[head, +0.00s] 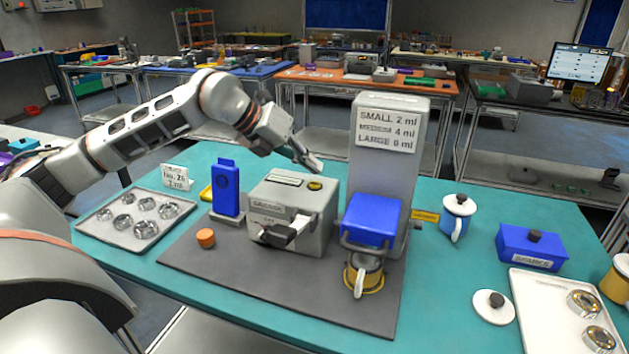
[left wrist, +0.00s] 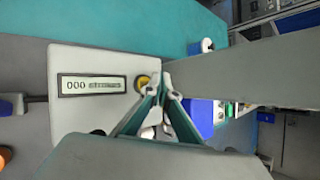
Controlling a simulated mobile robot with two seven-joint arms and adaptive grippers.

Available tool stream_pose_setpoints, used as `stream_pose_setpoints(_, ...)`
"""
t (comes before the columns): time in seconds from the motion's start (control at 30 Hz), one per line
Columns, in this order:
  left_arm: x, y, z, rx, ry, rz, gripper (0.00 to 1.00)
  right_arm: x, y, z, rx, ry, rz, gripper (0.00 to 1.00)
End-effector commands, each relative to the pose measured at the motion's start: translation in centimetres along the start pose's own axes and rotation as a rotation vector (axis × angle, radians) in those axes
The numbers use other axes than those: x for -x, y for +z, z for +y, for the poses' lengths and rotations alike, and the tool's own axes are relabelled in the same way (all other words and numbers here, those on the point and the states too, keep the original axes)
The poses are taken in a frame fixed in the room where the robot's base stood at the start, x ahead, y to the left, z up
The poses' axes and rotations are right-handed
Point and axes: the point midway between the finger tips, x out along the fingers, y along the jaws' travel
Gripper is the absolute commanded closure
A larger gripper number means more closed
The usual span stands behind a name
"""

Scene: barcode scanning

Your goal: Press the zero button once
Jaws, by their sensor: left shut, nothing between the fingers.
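A grey box-shaped device (head: 291,214) stands on the grey mat, with a display and a round yellow button (head: 315,185) on its top. In the left wrist view the display (left wrist: 92,86) reads 000, with smaller unclear text beside it. The yellow button (left wrist: 141,82) shows there just left of my fingertips. My left gripper (head: 317,166) is shut and empty, above the device near the button. Its fingertips (left wrist: 163,84) appear beside the button, and I see a gap above it in the head view. My right gripper is not in view.
A tall grey dispenser (head: 390,115) with a blue front part stands close right of the device. A blue upright object (head: 227,188) and an orange cap (head: 205,238) are left of it. A metal tray (head: 104,222) lies at the left. The teal table's right side holds a lidded mug (head: 458,208).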

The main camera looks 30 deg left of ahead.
Motion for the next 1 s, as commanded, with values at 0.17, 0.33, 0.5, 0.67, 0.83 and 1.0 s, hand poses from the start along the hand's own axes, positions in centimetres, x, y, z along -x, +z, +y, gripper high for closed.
stream_pose_setpoints(0.17, 1.5, 1.1, -1.1, 0.0, 0.0, -0.001, 1.0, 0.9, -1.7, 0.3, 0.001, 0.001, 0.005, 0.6)
stream_pose_setpoints(0.33, 2.5, 1.8, -1.8, 0.0, 0.0, -0.001, 1.0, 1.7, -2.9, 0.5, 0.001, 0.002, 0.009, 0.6)
stream_pose_setpoints(0.5, 2.7, 2.0, -2.0, 0.0, 0.0, 0.0, 1.0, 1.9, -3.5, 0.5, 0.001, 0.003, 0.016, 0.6)
stream_pose_setpoints(0.67, 2.6, 1.9, -1.9, 0.0, 0.0, 0.0, 1.0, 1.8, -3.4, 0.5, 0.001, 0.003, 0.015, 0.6)
stream_pose_setpoints(0.83, 2.6, 1.9, -1.9, 0.0, 0.0, 0.0, 1.0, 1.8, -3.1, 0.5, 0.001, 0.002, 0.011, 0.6)
stream_pose_setpoints(1.0, 2.6, 1.9, -1.9, 0.0, 0.0, 0.0, 1.0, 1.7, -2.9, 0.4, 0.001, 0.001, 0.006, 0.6)
